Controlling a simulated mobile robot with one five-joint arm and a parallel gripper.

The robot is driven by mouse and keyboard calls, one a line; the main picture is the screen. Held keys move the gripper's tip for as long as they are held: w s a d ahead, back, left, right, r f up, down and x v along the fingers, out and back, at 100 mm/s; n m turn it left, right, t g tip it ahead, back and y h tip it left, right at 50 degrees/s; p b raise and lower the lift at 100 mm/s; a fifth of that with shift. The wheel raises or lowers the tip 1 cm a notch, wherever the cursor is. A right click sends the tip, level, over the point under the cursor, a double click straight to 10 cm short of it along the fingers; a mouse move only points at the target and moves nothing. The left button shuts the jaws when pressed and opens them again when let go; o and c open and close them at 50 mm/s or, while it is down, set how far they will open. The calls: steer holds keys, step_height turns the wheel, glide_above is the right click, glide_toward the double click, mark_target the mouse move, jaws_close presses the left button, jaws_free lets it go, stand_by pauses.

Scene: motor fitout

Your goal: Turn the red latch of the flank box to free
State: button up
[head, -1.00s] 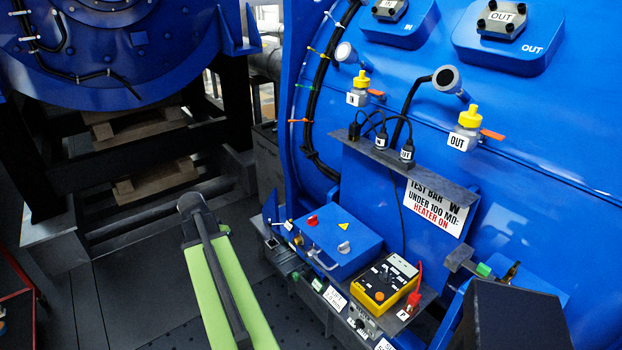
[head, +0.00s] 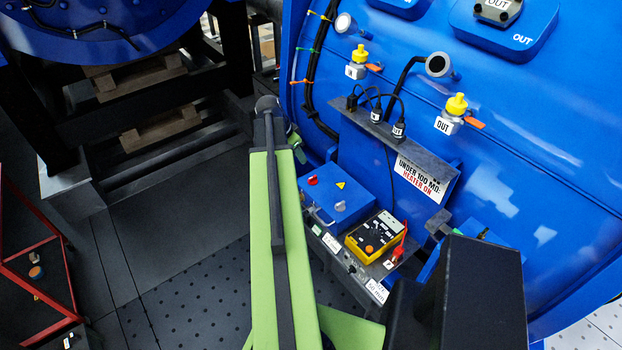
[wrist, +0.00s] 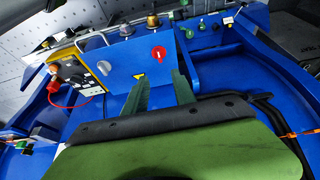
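The flank box is the blue box (head: 352,193) with a yellow triangle on its lid; it also shows in the wrist view (wrist: 125,62). Its red latch (head: 313,181) sits near the far left corner, and in the wrist view the red latch (wrist: 158,53) lies just beyond my fingertips. A grey latch (head: 340,206) is on the same lid. My gripper (wrist: 159,80) is open and empty, its two green fingers pointing at the box, with no visible contact with the latch.
A yellow meter (head: 374,237) with a red plug stands beside the box. A blue upright panel with a warning sign (head: 423,180) and black cables rises behind. A red cart (head: 38,275) stands at lower left. The floor between is clear.

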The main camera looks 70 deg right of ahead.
mark_target(312, 177)
steer(key=b+x, duration=1.2)
steer(key=x, duration=0.3)
steer(key=shift+w+f+b, duration=0.15)
steer(key=shift+b, duration=0.25)
jaws_close()
